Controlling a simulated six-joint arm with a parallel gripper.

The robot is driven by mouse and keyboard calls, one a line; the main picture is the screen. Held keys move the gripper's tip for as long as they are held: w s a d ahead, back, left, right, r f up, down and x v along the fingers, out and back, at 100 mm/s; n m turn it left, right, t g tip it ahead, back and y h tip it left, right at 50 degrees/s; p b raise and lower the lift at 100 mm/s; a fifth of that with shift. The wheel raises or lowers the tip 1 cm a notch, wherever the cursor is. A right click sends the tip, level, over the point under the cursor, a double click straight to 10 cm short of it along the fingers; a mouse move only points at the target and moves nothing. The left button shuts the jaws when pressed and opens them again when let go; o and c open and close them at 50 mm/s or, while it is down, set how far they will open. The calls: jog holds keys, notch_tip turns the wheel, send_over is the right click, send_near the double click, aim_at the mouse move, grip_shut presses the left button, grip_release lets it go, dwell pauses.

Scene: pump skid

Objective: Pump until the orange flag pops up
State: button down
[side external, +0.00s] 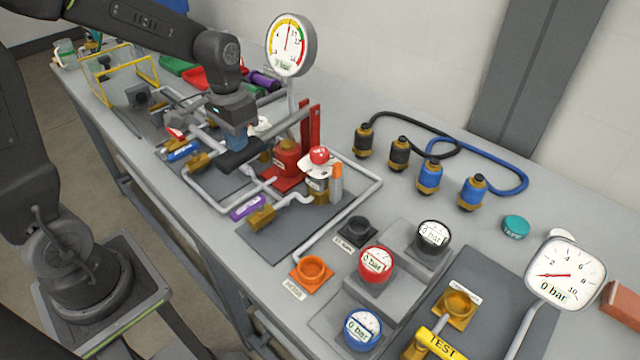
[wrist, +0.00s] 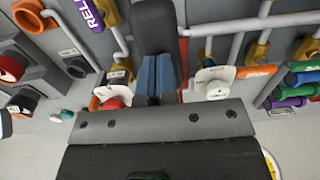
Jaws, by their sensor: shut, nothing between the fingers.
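The hand pump (side external: 286,165) has a red base and two red uprights. Its lever ends in a thick dark grip (side external: 240,154), which lies low and roughly level; it also shows in the wrist view (wrist: 152,28). My gripper (side external: 238,138) has blue fingers, shut with nothing between them, just above or against the grip; contact cannot be told. In the wrist view the fingertips (wrist: 157,72) overlap the grip. A short orange piece (side external: 337,171) stands upright beside a red-topped fitting (side external: 319,156); whether it is the flag cannot be told.
A round gauge (side external: 291,45) on a post stands behind the pump, its needle pointing nearly up. Pipes, a purple tag (side external: 248,207) and an orange ring (side external: 311,270) lie in front. Another gauge (side external: 565,273) reads 0 bar. Hose couplings (side external: 428,176) lie at right.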

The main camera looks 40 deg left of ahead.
notch_tip(320, 180, up, 9)
dwell(0.5)
dwell(0.6)
jog(key=shift+r, duration=2.45)
jog(key=s+d+f+t, duration=0.2)
jog(key=s+d, duration=0.1)
jog(key=s, duration=0.3)
jog(key=s+d+f+t, duration=0.2)
jog(key=s+d+t, duration=0.1)
jog(key=s, duration=0.4)
jog(key=shift+s+d+t, duration=0.15)
jog(key=shift+d+t, duration=0.15)
jog(key=shift+d, duration=0.25)
